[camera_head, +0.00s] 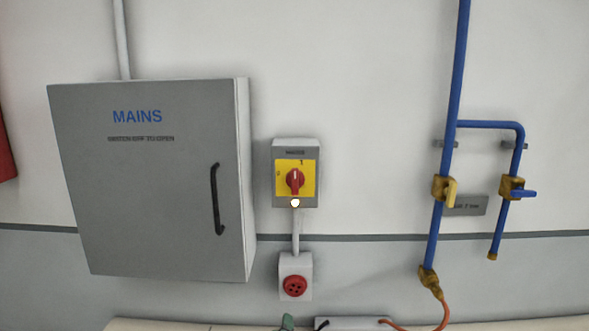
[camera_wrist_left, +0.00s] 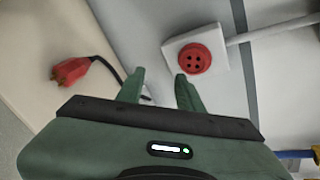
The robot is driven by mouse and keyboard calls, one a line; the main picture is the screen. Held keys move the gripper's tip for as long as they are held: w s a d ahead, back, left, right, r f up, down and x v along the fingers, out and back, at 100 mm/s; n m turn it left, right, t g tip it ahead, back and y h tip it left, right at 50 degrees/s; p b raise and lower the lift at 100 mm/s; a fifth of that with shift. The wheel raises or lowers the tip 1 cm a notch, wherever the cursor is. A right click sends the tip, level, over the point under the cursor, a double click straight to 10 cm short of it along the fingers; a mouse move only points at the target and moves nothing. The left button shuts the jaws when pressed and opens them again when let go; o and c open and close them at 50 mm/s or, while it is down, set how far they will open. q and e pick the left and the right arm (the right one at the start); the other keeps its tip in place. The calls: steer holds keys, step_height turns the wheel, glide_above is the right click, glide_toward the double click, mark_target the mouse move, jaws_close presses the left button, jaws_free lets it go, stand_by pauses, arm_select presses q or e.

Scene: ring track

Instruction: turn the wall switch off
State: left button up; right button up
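The wall switch (camera_head: 282,188) is a grey box with a yellow plate and a red rotary knob (camera_head: 295,181). The knob stands upright, its white mark towards the "1" at the top; a "0" is at the plate's left. A white lamp (camera_head: 295,203) glows below the knob. In the head view only a green tip of my left gripper (camera_head: 287,322) shows at the bottom edge, well below the switch. In the left wrist view the two green fingers of my left gripper (camera_wrist_left: 160,78) are apart, with nothing held between them. My right gripper is in neither view.
A red round socket (camera_head: 295,286) is below the switch; it also shows in the left wrist view (camera_wrist_left: 195,58). A grey MAINS cabinet (camera_head: 150,195) stands left. Blue pipes (camera_head: 458,80) with valves run at right. A red plug (camera_wrist_left: 70,72) lies on a pale bench top (camera_wrist_left: 50,30).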

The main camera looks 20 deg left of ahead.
arm_select(q)
step_height(320, 180, up, 19)
steer(key=w+d+m+t+y, duration=0.1)
steer(key=w+m+t+y, duration=0.15)
steer(key=m+t, duration=0.35)
steer(key=m+t+p, duration=0.1)
steer(key=m+t, duration=0.1)
steer(key=m, duration=0.3)
glide_toward(295, 173)
steer(key=p+x, duration=0.3)
steer(key=x, duration=0.4)
steer(key=shift+w+r, duration=0.2)
steer(key=shift+r, duration=0.05)
steer(key=shift+w+a+r, duration=0.1)
steer(key=shift+w+a, duration=0.1)
steer(key=shift+w, duration=0.3)
jaws_close()
